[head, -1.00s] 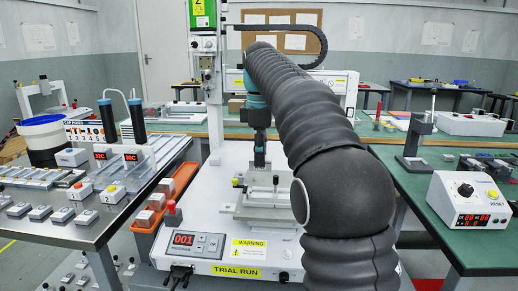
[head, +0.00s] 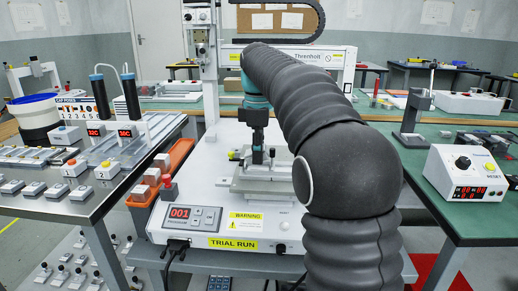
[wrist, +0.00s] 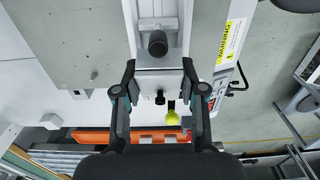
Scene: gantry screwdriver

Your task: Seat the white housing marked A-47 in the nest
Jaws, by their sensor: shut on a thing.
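My gripper (head: 258,160) is low over the pale metal fixture (head: 265,184) on the white station, pointing down. In the wrist view, the fingers of my gripper (wrist: 159,72) are shut on a pale block (wrist: 148,84), one finger on each side. A small dark knob or pin shows at the block's near side. No A-47 mark can be read on it. The fixture's rail (wrist: 144,14) with a black knob runs on beyond the block. The nest is hidden under the gripper and block, so I cannot tell whether the block touches it.
A yellow-tipped knob (head: 233,155) stands left of the gripper, close to it in the wrist view. A red button (head: 167,182) and an orange bin (head: 177,158) are at the station's left. A metal table (head: 40,201) with several small parts stands farther left.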

